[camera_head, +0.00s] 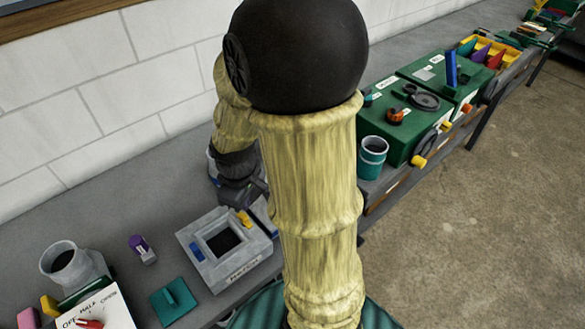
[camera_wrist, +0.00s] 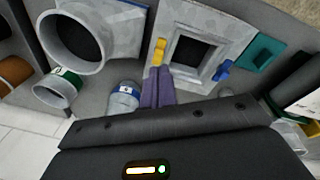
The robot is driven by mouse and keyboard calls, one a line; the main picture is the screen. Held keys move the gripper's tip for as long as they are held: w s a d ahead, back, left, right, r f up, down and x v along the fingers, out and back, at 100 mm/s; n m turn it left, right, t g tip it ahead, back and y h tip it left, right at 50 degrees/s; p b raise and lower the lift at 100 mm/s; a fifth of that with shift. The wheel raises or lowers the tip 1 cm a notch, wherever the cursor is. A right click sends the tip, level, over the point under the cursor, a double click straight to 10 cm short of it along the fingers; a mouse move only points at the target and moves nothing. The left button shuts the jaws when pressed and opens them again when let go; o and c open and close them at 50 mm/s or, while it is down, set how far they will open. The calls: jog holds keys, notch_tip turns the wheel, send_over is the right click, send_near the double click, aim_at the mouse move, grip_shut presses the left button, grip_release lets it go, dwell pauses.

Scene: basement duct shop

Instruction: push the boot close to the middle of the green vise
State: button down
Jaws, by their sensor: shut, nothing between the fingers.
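My gripper (camera_wrist: 157,90) is shut and empty. Its purple fingers point at the yellow-tabbed side of a grey box with a square opening (camera_wrist: 190,75); contact is unclear. In the head view, this box (camera_head: 206,266) sits on the bench, left of my arm. A grey fitting with a wide round collar (camera_wrist: 75,69) is beyond the fingers to the left in the wrist view. Another round-mouthed grey piece (camera_head: 66,264) stands at the head view's left, near something dark green. I cannot tell which piece is the boot. No green vise is clearly recognisable; my arm hides part of the bench.
A teal plate with a raised bar (camera_head: 168,308) lies beside the box. A small green-banded pipe piece (camera_wrist: 52,91) and a blue-banded canister (camera_wrist: 123,98) stand near my gripper.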

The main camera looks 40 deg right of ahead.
jog(key=w+d+r+n+g+p, duration=0.1)
jog(key=w+d+r+n+p, duration=0.2)
jog(key=d+n+p, duration=0.4)
jog(key=d+r+n, duration=0.1)
jog(key=d+n, duration=0.3)
jog(key=d, duration=0.1)
jog(key=shift+d+n+g, duration=0.3)
jog(key=shift+d+n, duration=0.05)
jog(key=shift+n, duration=0.05)
jog(key=shift+f, duration=0.1)
notch_tip(320, 180, down, 10)
jog(key=shift+r, duration=0.15)
jog(key=d+p, duration=0.2)
jog(key=d, duration=0.1)
jog(key=shift+d+p, duration=0.35)
jog(key=shift+d, duration=0.15)
